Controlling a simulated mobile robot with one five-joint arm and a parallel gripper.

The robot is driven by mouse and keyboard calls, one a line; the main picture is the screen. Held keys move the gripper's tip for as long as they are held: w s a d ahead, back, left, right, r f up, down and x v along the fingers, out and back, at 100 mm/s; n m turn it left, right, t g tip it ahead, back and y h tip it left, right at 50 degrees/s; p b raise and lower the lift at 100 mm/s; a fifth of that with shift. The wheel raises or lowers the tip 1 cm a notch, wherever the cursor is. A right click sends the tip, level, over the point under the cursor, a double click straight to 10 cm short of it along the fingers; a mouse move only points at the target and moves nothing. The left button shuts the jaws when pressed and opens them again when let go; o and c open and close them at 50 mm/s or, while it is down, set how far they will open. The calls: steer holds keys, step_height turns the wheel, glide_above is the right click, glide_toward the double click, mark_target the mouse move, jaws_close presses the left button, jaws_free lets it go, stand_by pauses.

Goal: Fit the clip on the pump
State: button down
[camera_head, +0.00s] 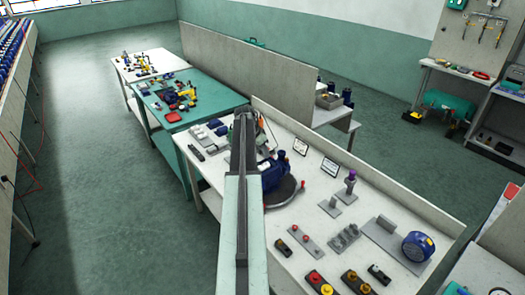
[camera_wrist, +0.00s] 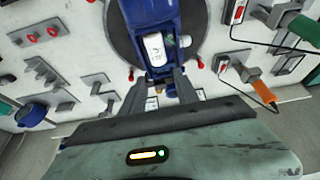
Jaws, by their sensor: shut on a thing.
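The blue pump (camera_head: 277,170) stands on a dark round turntable (camera_head: 285,194) on the near white bench, partly hidden by my arm. In the wrist view the pump (camera_wrist: 168,17) is at top centre, with a white cylinder on it, over the dark turntable (camera_wrist: 118,38). My gripper (camera_wrist: 160,76) reaches toward the pump's near end, its two grey fingers on either side of a small thing. It is shut on this thing, seemingly the clip, whose shape is mostly hidden. I cannot tell whether it touches the pump. The gripper's tips are hard to make out in the head view.
Grey holders with small parts and a blue round part (camera_head: 417,246) stand on the bench's right side. Red and yellow button boxes (camera_head: 316,281) line its near edge. A corded tool with an orange handle (camera_wrist: 264,92) lies right in the wrist view. A low partition (camera_head: 350,170) stands behind.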

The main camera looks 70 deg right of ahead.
mark_target(264, 164)
steer(key=shift+f+b, duration=3.25)
steer(key=shift+b, duration=0.05)
steer(key=shift+a+f, duration=0.1)
steer(key=shift+f, duration=0.1)
steer(key=shift+r, duration=0.2)
stand_by(0.4)
steer(key=c, duration=1.2)
jaws_free()
steer(key=o, duration=0.6)
steer(key=shift+c, duration=0.2)
steer(key=shift+r, duration=0.1)
